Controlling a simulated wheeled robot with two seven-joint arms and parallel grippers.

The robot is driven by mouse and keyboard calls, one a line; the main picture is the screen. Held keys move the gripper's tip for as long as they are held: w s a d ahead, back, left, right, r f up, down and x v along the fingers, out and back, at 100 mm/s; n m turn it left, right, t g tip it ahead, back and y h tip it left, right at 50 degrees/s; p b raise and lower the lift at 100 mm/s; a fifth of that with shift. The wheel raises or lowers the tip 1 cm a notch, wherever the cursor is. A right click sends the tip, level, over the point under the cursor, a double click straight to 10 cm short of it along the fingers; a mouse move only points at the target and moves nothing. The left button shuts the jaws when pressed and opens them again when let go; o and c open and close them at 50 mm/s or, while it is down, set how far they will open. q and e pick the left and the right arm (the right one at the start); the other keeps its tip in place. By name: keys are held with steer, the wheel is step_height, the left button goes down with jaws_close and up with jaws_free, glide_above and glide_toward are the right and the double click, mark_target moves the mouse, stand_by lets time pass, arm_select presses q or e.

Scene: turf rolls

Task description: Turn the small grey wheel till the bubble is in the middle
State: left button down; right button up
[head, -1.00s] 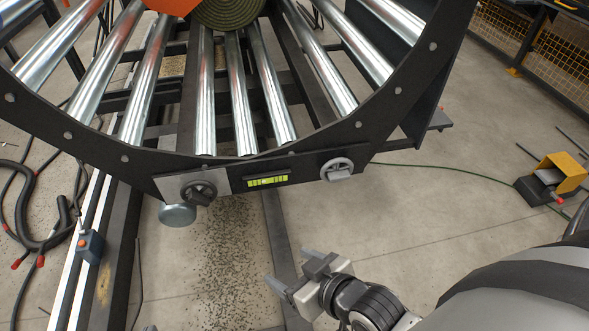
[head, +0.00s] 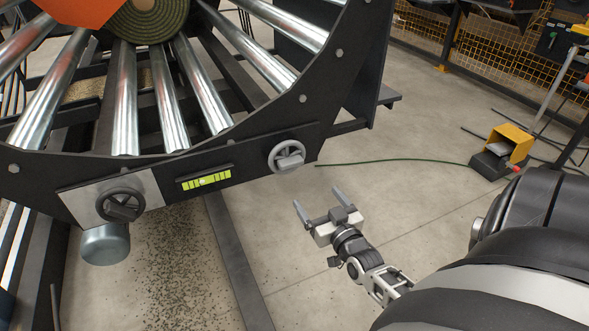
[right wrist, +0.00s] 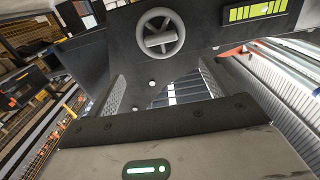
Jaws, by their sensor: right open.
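The small grey wheel (head: 288,157), light grey with spokes, sits at the right end of the dark front plate. It also shows at the top of the right wrist view (right wrist: 160,33). Left of it is the yellow-green level (head: 206,180); a pale spot that looks like the bubble lies near its middle, but I cannot tell if it is centred. The level shows again in the right wrist view (right wrist: 257,10). My right gripper (head: 318,203) is open and empty, just below and right of the wheel, not touching it. My left gripper is out of view.
Steel rollers (head: 165,100) and a turf roll (head: 150,18) lie above. A yellow pedal box (head: 510,142) stands on the floor at right.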

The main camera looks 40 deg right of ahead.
mark_target(293, 165)
steer(key=b+x, duration=0.4)
steer(key=x, duration=0.9)
steer(key=shift+w+f, duration=0.1)
steer(key=shift+f, duration=0.05)
steer(key=shift+w+d+b, duration=0.1)
steer(key=shift+w+b, duration=0.3)
steer(key=shift+w, duration=0.2)
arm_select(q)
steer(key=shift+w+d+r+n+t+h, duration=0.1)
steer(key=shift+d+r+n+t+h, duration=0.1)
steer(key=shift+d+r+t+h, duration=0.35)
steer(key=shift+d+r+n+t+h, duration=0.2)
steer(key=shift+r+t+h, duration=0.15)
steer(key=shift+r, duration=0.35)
arm_select(e)
steer(key=c, duration=1)
